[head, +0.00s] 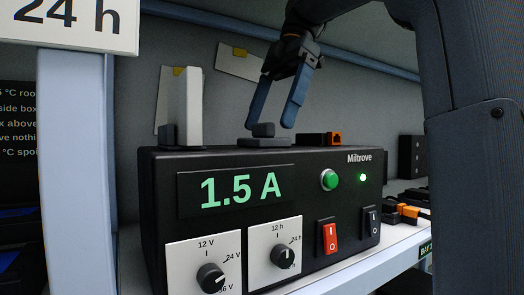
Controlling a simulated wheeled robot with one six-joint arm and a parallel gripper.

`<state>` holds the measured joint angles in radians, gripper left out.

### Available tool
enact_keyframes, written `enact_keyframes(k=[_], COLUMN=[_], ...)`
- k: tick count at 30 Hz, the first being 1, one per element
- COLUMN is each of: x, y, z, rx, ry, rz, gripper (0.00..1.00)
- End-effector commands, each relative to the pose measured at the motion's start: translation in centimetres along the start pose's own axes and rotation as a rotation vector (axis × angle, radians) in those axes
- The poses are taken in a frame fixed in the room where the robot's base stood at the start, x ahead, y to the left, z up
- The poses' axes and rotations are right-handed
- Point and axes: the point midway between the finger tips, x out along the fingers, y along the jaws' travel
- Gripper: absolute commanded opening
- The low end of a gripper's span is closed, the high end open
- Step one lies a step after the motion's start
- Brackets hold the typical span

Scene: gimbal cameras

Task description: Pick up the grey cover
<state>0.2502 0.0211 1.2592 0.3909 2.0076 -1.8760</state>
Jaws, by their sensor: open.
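The grey cover (265,142) is a low, flat dark-grey piece with a raised grip (263,130) on top. It lies on top of the black power unit marked Miltrove (310,168). My gripper (272,122) hangs from above with its two blue fingers apart. The left finger reaches down close behind or beside the raised grip, and the right finger is to the right of it. I cannot tell whether either finger touches the cover. Nothing is held.
A white upright block (187,105) with a dark-grey piece beside it stands left on the unit. A small black and orange connector (320,139) lies right of the cover. A shelf post (77,170) is at left. More connectors (402,210) lie on the shelf at right.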

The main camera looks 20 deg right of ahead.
Motion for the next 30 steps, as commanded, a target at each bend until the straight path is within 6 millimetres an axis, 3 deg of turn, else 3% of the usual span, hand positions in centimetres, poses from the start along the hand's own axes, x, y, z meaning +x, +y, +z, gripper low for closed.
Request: enact_keyframes(k=[6,13,14,22,30], x=[2.7,2.8,2.8,2.8,2.7], y=[-0.1,-0.1,-0.1,-0.1,-0.1], z=[0.0,0.0,0.0,0.0,-0.1], rx=[-0.001,0.0,0.0,0.0,-0.001], ry=[0.0,-0.001,-0.001,-0.001,-0.001], rz=[-0.001,0.0,0.0,0.0,0.0], gripper=[0.92,0.92,0.91,0.47,0.47])
